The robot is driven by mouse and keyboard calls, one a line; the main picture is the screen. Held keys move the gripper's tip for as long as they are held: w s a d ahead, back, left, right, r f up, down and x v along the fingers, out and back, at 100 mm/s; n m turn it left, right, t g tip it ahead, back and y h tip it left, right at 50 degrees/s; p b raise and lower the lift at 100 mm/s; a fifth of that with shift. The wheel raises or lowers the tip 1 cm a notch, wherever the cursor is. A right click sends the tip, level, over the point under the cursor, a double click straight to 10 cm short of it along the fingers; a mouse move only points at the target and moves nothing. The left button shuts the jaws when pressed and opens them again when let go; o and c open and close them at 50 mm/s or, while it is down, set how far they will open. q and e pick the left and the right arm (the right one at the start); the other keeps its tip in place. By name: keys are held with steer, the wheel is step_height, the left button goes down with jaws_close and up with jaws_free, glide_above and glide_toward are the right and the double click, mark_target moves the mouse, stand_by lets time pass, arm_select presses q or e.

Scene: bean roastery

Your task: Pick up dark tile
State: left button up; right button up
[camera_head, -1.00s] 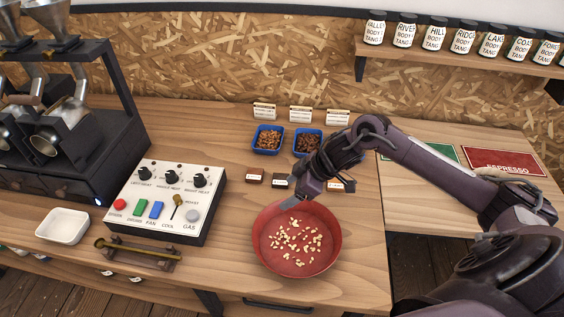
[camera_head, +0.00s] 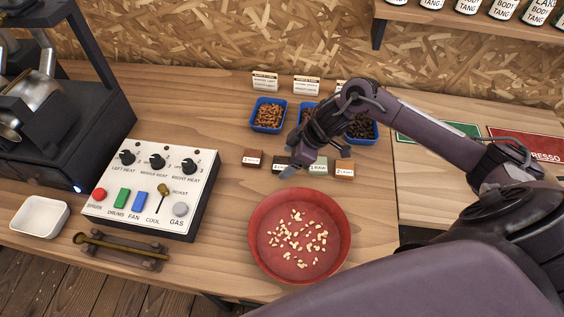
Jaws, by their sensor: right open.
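The dark tile (camera_head: 280,162) lies on the wooden counter in the row of small labelled tiles, second from the left. Its right part is covered by my right gripper (camera_head: 297,166). That gripper is open and points down and left over the row, with a grey fingertip just in front of the dark tile. I see nothing held in it. I cannot tell whether it touches the tile. My left gripper is not in view.
A brown tile (camera_head: 253,157) lies left of the dark one; a pale green tile (camera_head: 318,168) and an orange-brown tile (camera_head: 344,169) lie right. A red bowl (camera_head: 335,262) with pale beans stands in front. Blue bean trays (camera_head: 268,129) stand behind. The control box (camera_head: 148,198) is left.

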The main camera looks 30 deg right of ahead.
steer(key=shift+w+a+f, duration=0.25)
steer(key=shift+f, duration=0.3)
steer(key=c, duration=1.1)
